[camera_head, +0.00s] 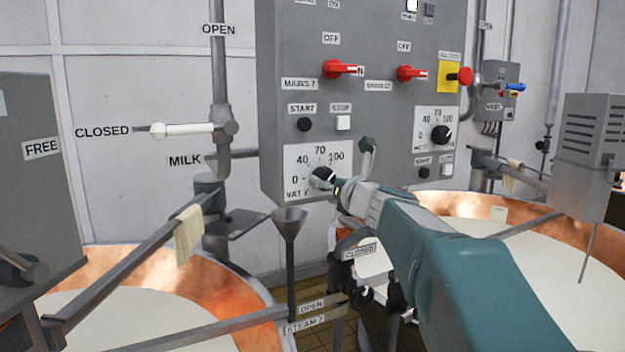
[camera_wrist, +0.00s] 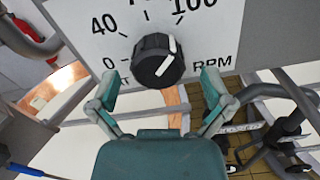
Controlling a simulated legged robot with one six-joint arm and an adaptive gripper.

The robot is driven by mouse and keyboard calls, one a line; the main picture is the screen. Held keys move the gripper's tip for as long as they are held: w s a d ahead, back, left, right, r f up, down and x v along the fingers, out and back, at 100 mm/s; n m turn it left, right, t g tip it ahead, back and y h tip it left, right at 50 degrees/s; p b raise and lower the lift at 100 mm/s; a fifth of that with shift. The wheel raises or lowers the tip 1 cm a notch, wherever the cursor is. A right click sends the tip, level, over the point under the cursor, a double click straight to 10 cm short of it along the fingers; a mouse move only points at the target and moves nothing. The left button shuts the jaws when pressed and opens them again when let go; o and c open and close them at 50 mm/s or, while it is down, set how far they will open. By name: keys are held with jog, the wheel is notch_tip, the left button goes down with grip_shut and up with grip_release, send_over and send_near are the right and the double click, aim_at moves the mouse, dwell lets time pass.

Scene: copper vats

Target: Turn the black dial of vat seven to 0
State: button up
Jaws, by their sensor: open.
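The black dial of vat seven (camera_head: 322,176) is on a white scale plate (camera_head: 318,158) low on the grey control cabinet. In the wrist view the dial (camera_wrist: 158,61) shows a white line slanting to the upper right, roughly toward 100. The 0 is at its left. My gripper (camera_head: 352,172) is at the dial's right in the head view. In the wrist view its two fingers (camera_wrist: 158,84) are spread wide, empty, below and either side of the dial, with no contact visible. The plate's vat label is partly hidden.
A second black dial (camera_head: 441,134) is to the right on the cabinet. Red switches (camera_head: 341,69) and a red emergency button (camera_head: 465,76) sit above. Copper vats (camera_head: 165,290) lie at both sides, with a valve handle (camera_head: 360,250) between.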

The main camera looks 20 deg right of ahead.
jog(key=shift+w+d, duration=0.15)
jog(key=shift+w, duration=0.8)
jog(key=shift+w+a, duration=0.15)
jog(key=shift+a, duration=0.25)
jog(key=shift+c, duration=0.6)
jog(key=shift+d, duration=0.15)
jog(key=c, duration=1)
